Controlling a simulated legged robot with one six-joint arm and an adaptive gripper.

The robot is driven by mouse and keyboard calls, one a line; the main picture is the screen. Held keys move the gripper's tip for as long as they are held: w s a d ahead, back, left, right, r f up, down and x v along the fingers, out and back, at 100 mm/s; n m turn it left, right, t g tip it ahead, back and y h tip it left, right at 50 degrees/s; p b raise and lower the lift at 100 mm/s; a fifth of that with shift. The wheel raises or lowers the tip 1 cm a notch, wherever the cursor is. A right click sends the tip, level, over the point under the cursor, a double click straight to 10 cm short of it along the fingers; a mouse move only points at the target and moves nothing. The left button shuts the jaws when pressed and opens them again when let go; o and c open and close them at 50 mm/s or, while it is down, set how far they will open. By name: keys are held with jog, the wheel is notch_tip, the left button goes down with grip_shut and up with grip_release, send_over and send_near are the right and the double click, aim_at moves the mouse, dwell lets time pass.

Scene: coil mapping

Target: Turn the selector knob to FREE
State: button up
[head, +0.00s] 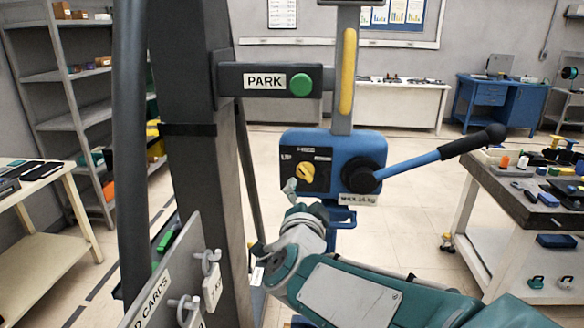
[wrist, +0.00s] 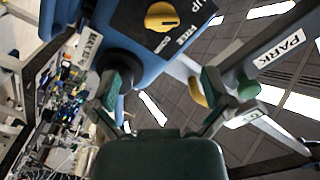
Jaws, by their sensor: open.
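The selector knob (head: 305,173) is yellow, on a black plate on the front of a blue box (head: 348,143). In the wrist view the knob (wrist: 161,16) is near the top edge, with the labels UP, FREE and one starting CO around it. I cannot tell which label it points to. My gripper (head: 297,196) is just below the knob in the head view, partly hidden by my wrist. In the wrist view my gripper (wrist: 165,80) has its two fingers spread wide, with nothing between them. The knob lies beyond the fingertips, apart from them.
A blue lever (head: 410,160) with a black grip sticks out right from the box. Above is a PARK bar (head: 265,81) with a green button (head: 300,85). A dark post (head: 195,150) stands left.

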aim_at(307, 175)
jog(key=w, duration=0.9)
jog(key=shift+w+a+f, duration=0.1)
jog(key=shift+w+a, duration=0.05)
jog(key=shift+w, duration=0.6)
jog(key=shift+d, duration=0.2)
jog(key=c, duration=1.1)
